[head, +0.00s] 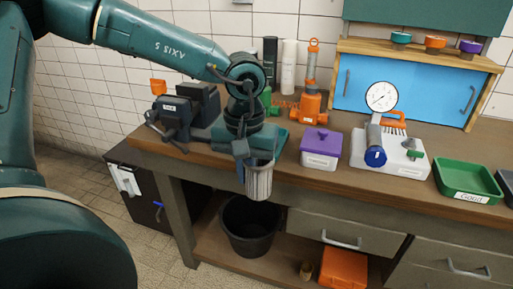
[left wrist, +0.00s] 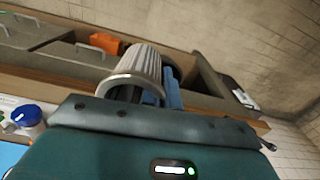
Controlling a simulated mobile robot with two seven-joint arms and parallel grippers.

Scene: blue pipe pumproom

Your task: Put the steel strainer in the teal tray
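The steel strainer (head: 259,182) is a ribbed grey cup. It hangs upright below my left gripper (head: 250,163), in front of the bench's front edge and above the black bucket. In the left wrist view the strainer (left wrist: 140,67) sits at the fingers, its rim towards the gripper. The left gripper appears shut on the strainer's wall, with a blue finger part beside it. My right gripper is not in view.
A black vise (head: 176,116) stands left of the gripper. A purple-lidded box (head: 321,148) and a gauge stand (head: 400,155) are to the right. A green tray (head: 466,180) labelled Good is farther right. A black bucket (head: 250,225) stands on the lower shelf.

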